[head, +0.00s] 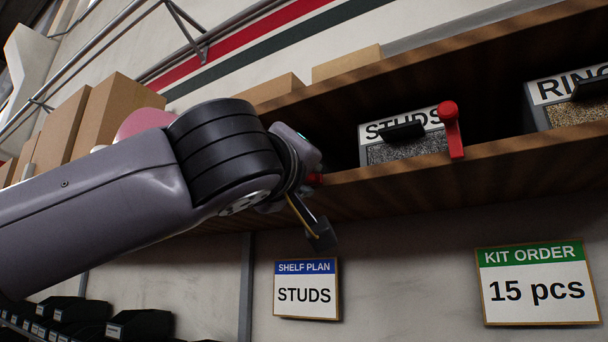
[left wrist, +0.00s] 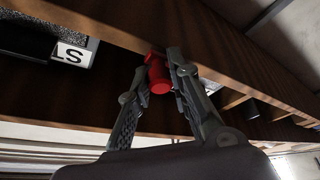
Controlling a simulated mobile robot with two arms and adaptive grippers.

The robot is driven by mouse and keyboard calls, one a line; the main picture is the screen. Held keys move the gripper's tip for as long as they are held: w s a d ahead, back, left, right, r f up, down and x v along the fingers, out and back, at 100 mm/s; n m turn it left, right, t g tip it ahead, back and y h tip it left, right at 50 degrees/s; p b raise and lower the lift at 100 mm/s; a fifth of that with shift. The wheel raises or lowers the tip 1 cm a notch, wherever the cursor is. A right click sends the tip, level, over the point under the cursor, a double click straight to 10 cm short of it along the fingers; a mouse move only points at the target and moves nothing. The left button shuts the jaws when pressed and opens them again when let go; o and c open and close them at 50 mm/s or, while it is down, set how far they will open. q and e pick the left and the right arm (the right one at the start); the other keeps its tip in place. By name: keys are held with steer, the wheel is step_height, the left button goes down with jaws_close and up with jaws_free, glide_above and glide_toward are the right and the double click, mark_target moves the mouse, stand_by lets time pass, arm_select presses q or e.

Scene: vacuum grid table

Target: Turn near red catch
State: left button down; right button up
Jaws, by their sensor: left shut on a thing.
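A red catch (left wrist: 158,74) sits at the shelf's front edge in the left wrist view. My left gripper (left wrist: 163,66) is shut on it, with one finger on each side. In the head view only a small red piece (head: 315,180) shows beside my left wrist, and most of that gripper is hidden by the arm. A second red catch (head: 451,130) stands upright at the right front of the grey STUDS bin (head: 376,153), its lower end at the shelf edge. My right gripper is in neither view.
The wooden shelf (head: 450,178) runs across the head view. A RING bin (head: 576,112) stands farther right. Below hang a SHELF PLAN sign (head: 306,290) reading STUDS and a KIT ORDER sign (head: 537,285) reading 15 pcs. Cardboard boxes (head: 112,118) stand behind my arm.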

arm_select(q)
steer(key=c, duration=1.5)
jaws_free()
steer(key=shift+w, duration=0.1)
steer(key=shift+o, duration=0.2)
steer(key=v, duration=1.2)
